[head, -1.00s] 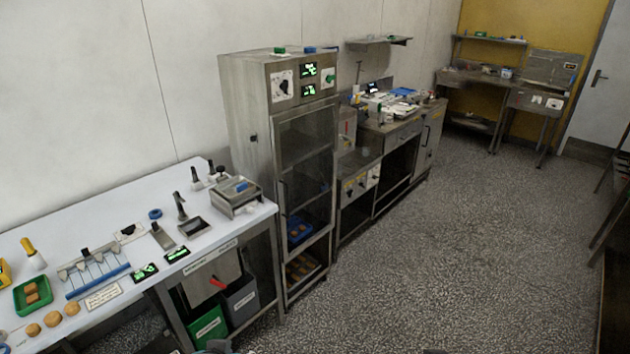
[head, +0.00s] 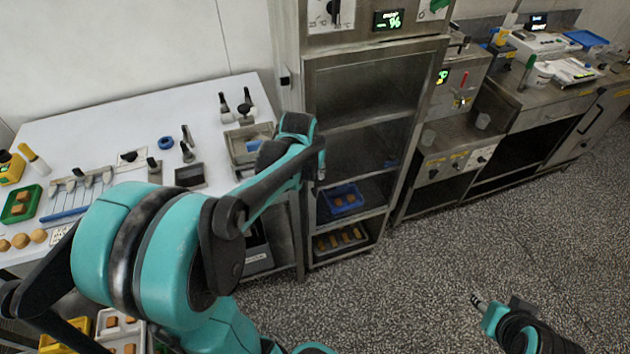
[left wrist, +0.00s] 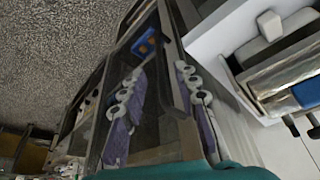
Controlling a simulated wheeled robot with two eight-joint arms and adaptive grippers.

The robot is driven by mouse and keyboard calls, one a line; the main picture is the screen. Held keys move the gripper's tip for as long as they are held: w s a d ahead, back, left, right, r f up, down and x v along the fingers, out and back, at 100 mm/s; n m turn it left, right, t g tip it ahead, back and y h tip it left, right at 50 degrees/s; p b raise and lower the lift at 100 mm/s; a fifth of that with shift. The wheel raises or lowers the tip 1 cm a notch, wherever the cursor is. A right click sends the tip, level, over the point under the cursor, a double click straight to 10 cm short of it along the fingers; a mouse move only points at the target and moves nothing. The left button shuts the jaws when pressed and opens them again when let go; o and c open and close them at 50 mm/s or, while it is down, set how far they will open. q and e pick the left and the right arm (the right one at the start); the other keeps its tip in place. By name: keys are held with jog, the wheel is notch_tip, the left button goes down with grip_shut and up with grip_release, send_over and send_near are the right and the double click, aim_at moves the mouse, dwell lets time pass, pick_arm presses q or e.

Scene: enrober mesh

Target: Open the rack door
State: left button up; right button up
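The rack is a tall steel cabinet in the middle of the head view. Its glass-fronted door (head: 362,92) looks shut, with shelves showing through it. My left gripper (head: 320,168) is in front of the door's left edge, partly hidden by my own arm. In the left wrist view the two fingers of my left gripper (left wrist: 160,72) stand apart, close to the rack's steel frame. My right gripper (head: 478,300) is low over the floor at right, far from the door.
A white table (head: 105,122) with tools, a steel container (head: 244,145) and food pieces stands left of the rack. Steel counters (head: 540,92) stand to its right. A blue bin (head: 343,205) sits on a lower rack shelf. The speckled floor in front is clear.

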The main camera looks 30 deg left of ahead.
aim_at(316, 177)
pick_arm(q)
jog(key=shift+w+a+f+b, duration=0.15)
jog(key=shift+w+f+b, duration=0.3)
jog(key=shift+w+f, duration=0.5)
jog(key=b+x, duration=0.2)
jog(key=x, duration=0.3)
jog(key=shift+f, duration=0.3)
pick_arm(e)
jog(key=f, duration=0.3)
jog(key=shift+w+f, duration=0.1)
jog(key=shift+w, duration=0.25)
pick_arm(q)
grip_shut()
